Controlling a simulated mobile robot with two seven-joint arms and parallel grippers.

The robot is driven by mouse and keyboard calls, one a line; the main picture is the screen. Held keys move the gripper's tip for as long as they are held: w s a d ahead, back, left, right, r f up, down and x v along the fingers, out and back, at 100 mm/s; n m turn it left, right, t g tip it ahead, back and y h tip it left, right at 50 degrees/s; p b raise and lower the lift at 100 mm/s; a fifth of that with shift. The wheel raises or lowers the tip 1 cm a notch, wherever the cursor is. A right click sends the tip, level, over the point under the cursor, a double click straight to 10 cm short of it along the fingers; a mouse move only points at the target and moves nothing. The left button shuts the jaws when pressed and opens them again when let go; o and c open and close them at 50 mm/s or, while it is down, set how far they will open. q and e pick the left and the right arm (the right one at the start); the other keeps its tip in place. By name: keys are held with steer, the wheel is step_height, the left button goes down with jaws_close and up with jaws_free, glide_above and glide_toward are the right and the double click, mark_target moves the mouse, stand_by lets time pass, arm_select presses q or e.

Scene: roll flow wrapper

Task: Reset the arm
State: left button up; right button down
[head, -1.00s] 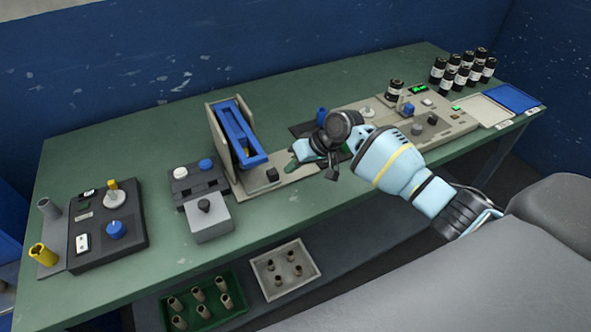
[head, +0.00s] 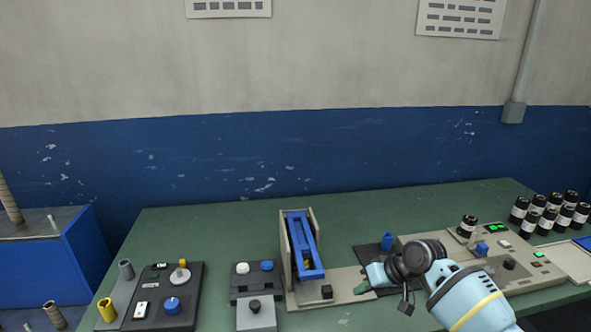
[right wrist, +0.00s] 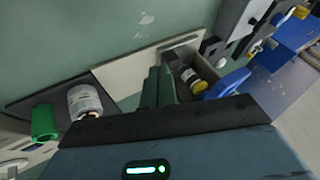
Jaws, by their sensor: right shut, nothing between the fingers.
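My right arm comes in from the lower right in the head view. Its gripper (head: 364,286) is over the bench, just right of the blue-and-beige upright fixture (head: 303,245). In the right wrist view the green fingers (right wrist: 158,88) are together and empty. Beside them is a beige channel (right wrist: 196,72) holding a dark and yellow roll-like piece. A blue part (right wrist: 226,84) sits to its right. A pale labelled roll (right wrist: 86,101) and a green cylinder (right wrist: 43,122) are on the left. My left gripper is not in view.
The green bench (head: 190,225) carries a dark control panel (head: 150,292) at left and a beige console (head: 480,255) at right. Several black-and-white rolls (head: 552,212) stand at the far right. The bench's back strip is clear.

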steer(key=s+a+f+n+h, duration=0.1)
steer(key=s+a+f, duration=0.1)
steer(key=s+f, duration=0.35)
steer(key=s+a+f+g, duration=0.1)
steer(key=s+a+f, duration=0.1)
steer(key=s, duration=0.6)
steer(key=s+a+f+n+h, duration=0.1)
steer(key=s+a+f, duration=0.1)
steer(key=s+f, duration=0.35)
steer(key=s+d+r+m+h, duration=0.1)
steer(key=s+d+r, duration=0.15)
steer(key=s, duration=0.55)
steer(key=s+d+r+m+h, duration=0.1)
steer(key=s+d+h, duration=0.15)
steer(key=s, duration=0.45)
steer(key=s+d+r, duration=0.1)
steer(key=s+d, duration=0.2)
steer(key=s, duration=0.5)
steer(key=w+a+f+t+y, duration=0.1)
steer(key=w+a+f+t, duration=0.1)
steer(key=w+f+t, duration=0.4)
step_height(320, 180, down, 4)
steer(key=shift+w+a+f+t, duration=0.1)
steer(key=shift+w+a+t, duration=0.2)
steer(key=shift+w, duration=0.05)
